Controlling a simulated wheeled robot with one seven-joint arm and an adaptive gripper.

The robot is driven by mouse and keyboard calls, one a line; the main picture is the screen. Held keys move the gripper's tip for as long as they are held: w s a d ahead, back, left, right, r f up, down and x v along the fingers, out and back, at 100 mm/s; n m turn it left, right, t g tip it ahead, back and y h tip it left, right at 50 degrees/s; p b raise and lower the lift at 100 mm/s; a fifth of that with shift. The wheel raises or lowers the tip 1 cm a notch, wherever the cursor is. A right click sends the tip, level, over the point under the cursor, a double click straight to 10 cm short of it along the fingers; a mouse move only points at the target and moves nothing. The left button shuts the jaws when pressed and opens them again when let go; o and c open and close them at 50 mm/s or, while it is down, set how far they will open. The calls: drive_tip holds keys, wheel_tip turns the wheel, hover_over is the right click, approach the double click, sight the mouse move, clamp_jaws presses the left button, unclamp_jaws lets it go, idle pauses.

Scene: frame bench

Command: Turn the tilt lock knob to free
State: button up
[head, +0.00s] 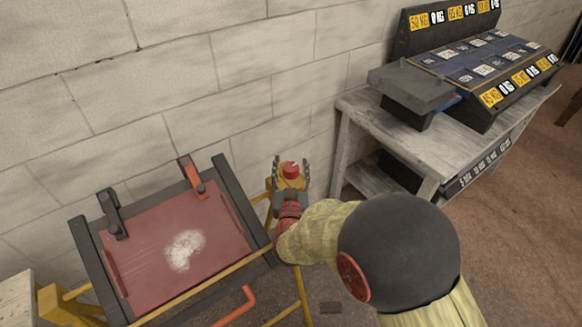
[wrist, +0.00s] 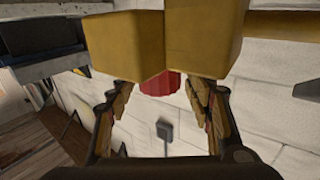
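The red tilt lock knob (head: 290,169) sits on the yellow frame, at the right side of the bench. In the wrist view the knob (wrist: 160,84) shows as a ribbed red piece, partly hidden by yellow blocks. My gripper (head: 290,165) is open, with a finger to each side of the knob in the head view. In the wrist view the fingers of my gripper (wrist: 157,100) stand wide apart, with gaps between them and the knob. I see no clear contact. The knob's lock setting cannot be read.
The tilted bench has a red panel (head: 150,245) in a dark frame, with clamp-like pieces (head: 112,214) (head: 193,175) at its upper edge. A grey table (head: 375,122) with labelled racks stands at right. A block wall (head: 190,70) is close behind.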

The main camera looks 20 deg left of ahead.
drive_tip(key=c, duration=1)
